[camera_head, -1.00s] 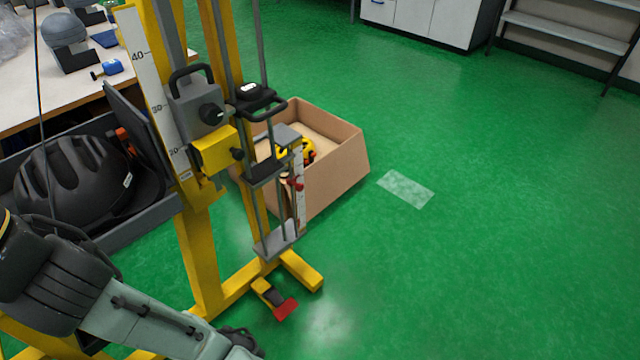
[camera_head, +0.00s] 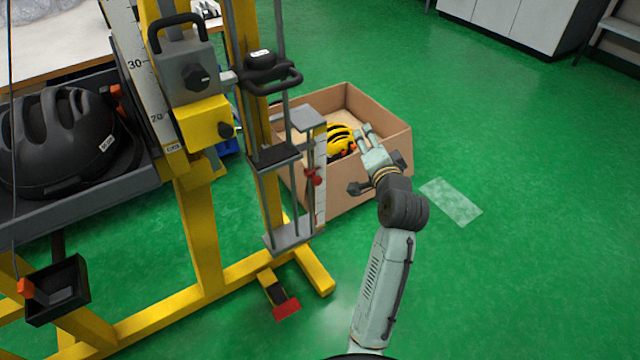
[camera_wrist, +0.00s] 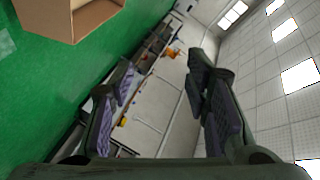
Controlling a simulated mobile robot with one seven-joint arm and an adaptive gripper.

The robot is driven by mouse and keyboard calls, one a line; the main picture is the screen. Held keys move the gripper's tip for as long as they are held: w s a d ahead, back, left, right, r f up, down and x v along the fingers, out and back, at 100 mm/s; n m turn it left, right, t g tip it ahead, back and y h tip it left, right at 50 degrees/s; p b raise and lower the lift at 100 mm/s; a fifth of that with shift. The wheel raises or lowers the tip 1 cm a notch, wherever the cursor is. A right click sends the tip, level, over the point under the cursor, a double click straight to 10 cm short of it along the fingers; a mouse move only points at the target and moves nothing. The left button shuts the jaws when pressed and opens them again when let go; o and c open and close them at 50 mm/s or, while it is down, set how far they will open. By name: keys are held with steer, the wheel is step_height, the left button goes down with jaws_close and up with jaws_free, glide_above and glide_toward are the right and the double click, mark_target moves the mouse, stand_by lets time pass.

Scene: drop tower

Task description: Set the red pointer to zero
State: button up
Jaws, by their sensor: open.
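The red pointer (camera_head: 313,176) sits beside a narrow white scale (camera_head: 321,185) low on the right side of the yellow drop tower (camera_head: 205,240). It lies partway up the scale; the marks there are too small to read. My gripper (camera_head: 363,135) is in front of the cardboard box, to the right of the pointer and apart from it. In the wrist view its two dark fingers (camera_wrist: 160,72) are spread with nothing between them. The pointer is not visible in the wrist view.
The cardboard box (camera_head: 375,195) with a yellow helmet (camera_head: 340,140) stands behind the tower's right side. A carriage with a black handle (camera_head: 272,75) hangs above the pointer. A red pedal (camera_head: 286,309) is at the tower's foot.

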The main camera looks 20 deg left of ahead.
steer(key=s+a+f+m+g+y, duration=0.2)
steer(key=s+f+m+g+y, duration=0.1)
steer(key=f+m, duration=0.55)
steer(key=m+y, duration=0.4)
steer(key=m, duration=0.7)
glide_toward(319, 182)
steer(key=x, duration=1)
steer(key=shift+w+a+p, duration=0.2)
steer(key=shift+a+p, duration=0.1)
steer(key=shift+p, duration=0.1)
jaws_close()
